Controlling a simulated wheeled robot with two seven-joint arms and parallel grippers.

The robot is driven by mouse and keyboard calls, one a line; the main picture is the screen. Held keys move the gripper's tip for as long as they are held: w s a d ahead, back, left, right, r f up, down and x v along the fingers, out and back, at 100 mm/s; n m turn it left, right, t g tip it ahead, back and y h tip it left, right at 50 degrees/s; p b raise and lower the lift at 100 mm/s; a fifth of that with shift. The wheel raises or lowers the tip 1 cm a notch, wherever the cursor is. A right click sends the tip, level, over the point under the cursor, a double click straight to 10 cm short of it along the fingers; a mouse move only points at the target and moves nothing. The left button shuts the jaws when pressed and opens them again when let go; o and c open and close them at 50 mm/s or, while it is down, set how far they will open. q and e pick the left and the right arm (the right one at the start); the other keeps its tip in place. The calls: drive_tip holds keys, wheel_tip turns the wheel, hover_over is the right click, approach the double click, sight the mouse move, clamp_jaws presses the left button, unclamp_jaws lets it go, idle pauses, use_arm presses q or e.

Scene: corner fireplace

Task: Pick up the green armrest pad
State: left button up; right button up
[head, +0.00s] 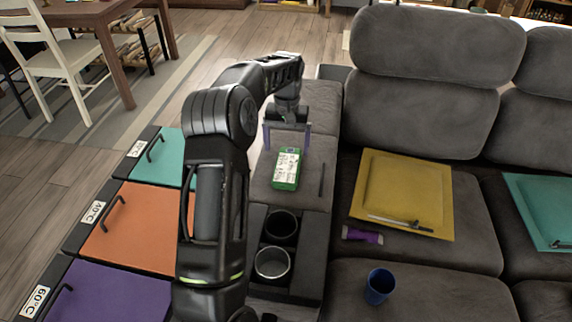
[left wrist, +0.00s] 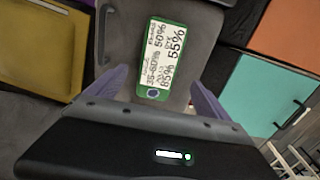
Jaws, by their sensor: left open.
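The green armrest pad (head: 286,168) lies on the grey sofa armrest, with a white printed label covering most of its top. It also shows in the left wrist view (left wrist: 165,50), where its near end lies between my purple finger tips. My left gripper (head: 287,139) is open and points down at the far end of the pad. The fingers stand on either side with gaps and hold nothing. I cannot tell their exact height above the armrest. My right gripper is not in view.
Two cup holders (head: 282,225) sit nearer on the armrest. Orange (head: 139,228) and purple (head: 115,291) panels are left. A yellow cushion (head: 402,190), purple item (head: 362,235) and blue cup (head: 379,286) are on the sofa.

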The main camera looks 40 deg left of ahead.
sight(287, 164)
use_arm(q)
drive_tip(key=shift+f, duration=1.35)
drive_tip(key=shift+d+f, duration=0.15)
drive_tip(key=shift+f, duration=2.5)
drive_tip(key=shift+c, duration=0.5)
drive_tip(key=c, duration=1.4)
